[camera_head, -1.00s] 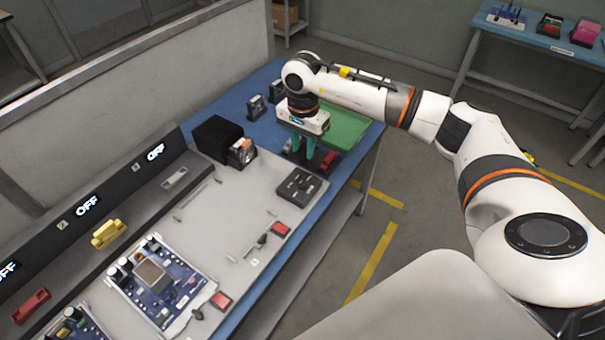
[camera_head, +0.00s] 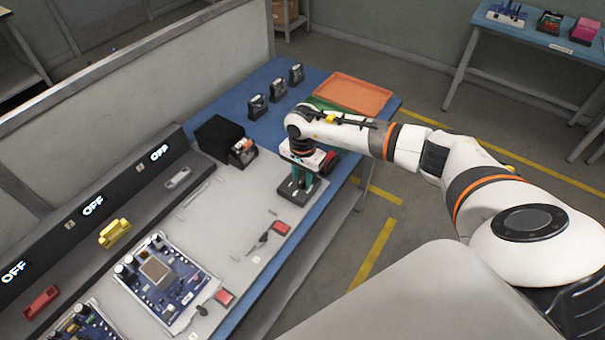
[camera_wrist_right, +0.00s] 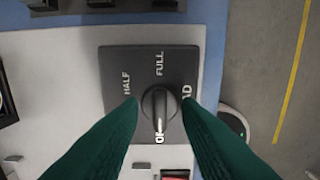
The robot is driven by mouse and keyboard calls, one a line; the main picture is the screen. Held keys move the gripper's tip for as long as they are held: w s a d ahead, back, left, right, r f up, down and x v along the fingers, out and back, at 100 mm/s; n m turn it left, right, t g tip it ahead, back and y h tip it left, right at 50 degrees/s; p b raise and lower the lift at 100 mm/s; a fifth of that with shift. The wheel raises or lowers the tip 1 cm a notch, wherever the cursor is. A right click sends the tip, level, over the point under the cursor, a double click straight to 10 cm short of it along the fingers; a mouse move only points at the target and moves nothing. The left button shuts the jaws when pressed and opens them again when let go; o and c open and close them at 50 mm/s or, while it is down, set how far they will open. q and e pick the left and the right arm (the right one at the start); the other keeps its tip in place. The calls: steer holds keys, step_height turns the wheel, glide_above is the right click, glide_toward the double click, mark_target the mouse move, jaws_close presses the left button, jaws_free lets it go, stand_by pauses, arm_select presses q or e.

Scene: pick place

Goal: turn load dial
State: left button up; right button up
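The load dial is a dark grey plate (camera_head: 286,194) near the far right corner of the grey work panel. In the right wrist view its plate (camera_wrist_right: 120,65) shows the words HALF and FULL, and part of another word. Its round knob (camera_wrist_right: 160,98) has a light pointer aimed at the lower edge of the plate. My right gripper (camera_head: 298,181) is above the dial, pointing down. In the wrist view its two green fingers (camera_wrist_right: 160,104) are apart on either side of the knob; whether they touch it is unclear. My left gripper is not in view.
A black box (camera_head: 218,136) stands behind the dial. An orange tray (camera_head: 352,94) and several small black devices (camera_head: 258,107) are on the blue table. A circuit board (camera_head: 160,275), a red button (camera_head: 281,228) and a console (camera_head: 135,195) with OFF displays are nearer.

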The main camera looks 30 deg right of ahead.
jaws_close()
steer(key=m+b, duration=0.2)
steer(key=m, duration=0.2)
steer(key=shift+f+m, duration=0.1)
steer(key=shift+m, duration=0.3)
steer(key=m+b, duration=0.2)
steer(key=m, duration=0.4)
steer(key=m+b, duration=0.1)
steer(key=m, duration=0.5)
steer(key=shift+m, duration=0.3)
steer(key=m, duration=0.6)
steer(key=shift+r+b, duration=0.2)
steer(key=shift+b, duration=0.15)
steer(key=shift+m, duration=0.3)
